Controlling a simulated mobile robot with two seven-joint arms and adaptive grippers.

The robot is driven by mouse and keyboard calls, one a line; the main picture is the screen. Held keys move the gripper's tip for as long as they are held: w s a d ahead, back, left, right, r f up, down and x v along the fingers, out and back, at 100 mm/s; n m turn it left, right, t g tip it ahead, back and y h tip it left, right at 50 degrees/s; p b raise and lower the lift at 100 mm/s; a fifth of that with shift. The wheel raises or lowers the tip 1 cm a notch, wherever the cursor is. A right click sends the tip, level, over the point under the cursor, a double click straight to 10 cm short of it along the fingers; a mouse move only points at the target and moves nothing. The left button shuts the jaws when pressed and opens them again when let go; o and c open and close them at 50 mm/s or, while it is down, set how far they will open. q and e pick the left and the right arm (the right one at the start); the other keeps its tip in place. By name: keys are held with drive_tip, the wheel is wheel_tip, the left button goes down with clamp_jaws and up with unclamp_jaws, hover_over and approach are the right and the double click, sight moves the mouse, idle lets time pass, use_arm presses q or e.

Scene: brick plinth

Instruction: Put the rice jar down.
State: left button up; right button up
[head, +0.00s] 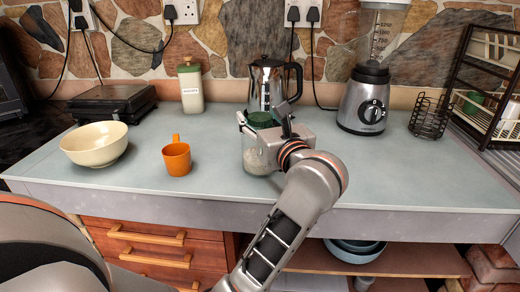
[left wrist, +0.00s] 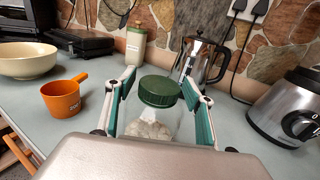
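The rice jar (head: 257,158) is a clear glass jar with a green lid and pale rice inside. It is upright over the middle of the counter (head: 222,180), in front of the metal moka pot (head: 268,84). My left gripper (head: 262,128) has its fingers on both sides of the jar and is shut on it. In the left wrist view the jar's green lid (left wrist: 160,91) shows between the two finger pads. The jar's base is partly hidden, and I cannot tell whether it touches the counter. My right gripper is not in view.
An orange cup (head: 177,159) and a cream bowl (head: 96,144) stand to the left. A labelled canister (head: 191,88) stands behind. A blender (head: 364,100), a wire holder (head: 428,118) and a dish rack (head: 486,100) are to the right. The counter's front right is clear.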

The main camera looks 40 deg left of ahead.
use_arm(q)
clamp_jaws()
